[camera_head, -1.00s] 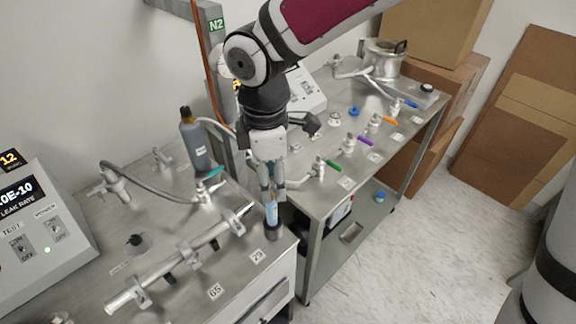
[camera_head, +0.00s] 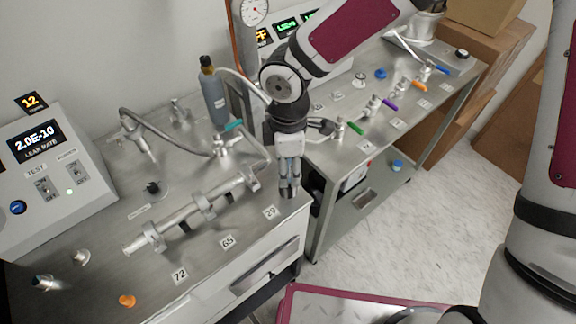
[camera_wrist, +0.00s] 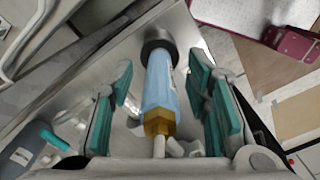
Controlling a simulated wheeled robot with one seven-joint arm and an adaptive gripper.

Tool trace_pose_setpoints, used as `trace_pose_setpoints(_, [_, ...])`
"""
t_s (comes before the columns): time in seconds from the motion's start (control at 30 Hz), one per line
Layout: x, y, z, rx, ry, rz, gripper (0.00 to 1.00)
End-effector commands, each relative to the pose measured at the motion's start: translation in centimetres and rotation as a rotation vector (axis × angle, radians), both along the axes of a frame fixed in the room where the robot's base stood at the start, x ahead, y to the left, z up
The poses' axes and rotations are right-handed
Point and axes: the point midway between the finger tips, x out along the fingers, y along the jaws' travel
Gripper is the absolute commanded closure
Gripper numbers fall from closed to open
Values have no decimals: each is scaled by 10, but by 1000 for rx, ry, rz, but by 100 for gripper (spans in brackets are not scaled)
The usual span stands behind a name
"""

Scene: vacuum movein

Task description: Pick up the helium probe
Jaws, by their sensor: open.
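The helium probe (camera_wrist: 160,88) is a light-blue cylinder with a brass hex fitting at its near end. Its far end sits in a round dark holder (camera_wrist: 158,46) at the bench corner. In the head view the probe (camera_head: 290,168) is mostly hidden by my gripper. My gripper (camera_head: 289,176) is over the holder. In the wrist view its teal-padded fingers stand open on either side of the probe, with visible gaps on both sides.
A horizontal metal pipe assembly (camera_head: 190,216) lies left of the holder on the bench. A dark-capped bottle (camera_head: 214,98) and a teal-handled valve (camera_head: 224,142) stand behind. A second bench (camera_head: 340,178) with coloured-handled valves is to the right.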

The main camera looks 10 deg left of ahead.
Motion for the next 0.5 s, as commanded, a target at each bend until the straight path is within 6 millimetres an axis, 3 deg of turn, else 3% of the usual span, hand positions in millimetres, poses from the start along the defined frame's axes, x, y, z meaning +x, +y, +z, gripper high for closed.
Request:
trace_pose_setpoints(0.2, [-1,1,-22,0,0,2,56])
trace_pose_setpoints(0.43, [0,0,-24,0,-1,1,56])
trace_pose_setpoints(0.47, [0,0,-24,0,-1,1,58])
trace_pose_setpoints(0.5, [0,0,-24,0,-1,1,68])
